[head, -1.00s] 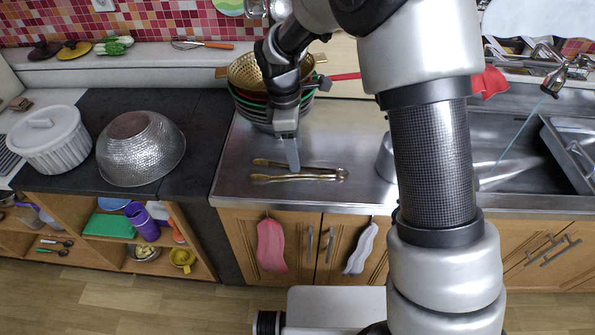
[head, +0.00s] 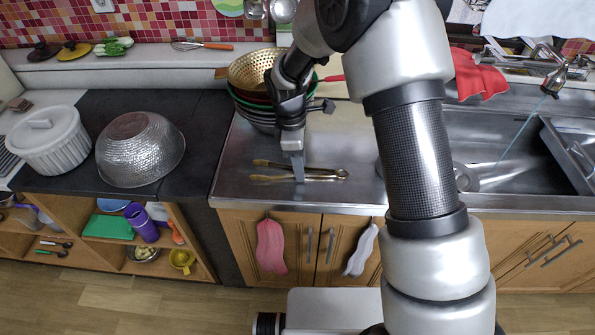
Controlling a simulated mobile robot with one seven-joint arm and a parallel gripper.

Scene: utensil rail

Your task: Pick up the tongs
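The gold-coloured tongs (head: 325,175) lie flat on the steel counter, with their two arms pointing left and their joined end at the right. My gripper (head: 298,178) points down over the middle of the tongs. Its finger overlaps the tongs in the picture. Only one finger edge shows clearly, so I cannot tell whether the gripper is open or shut, or whether it touches the tongs.
Stacked bowls and a gold colander (head: 252,72) stand just behind my gripper. The sink (head: 500,150) is at right. The counter's front edge (head: 290,208) is close to the tongs.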

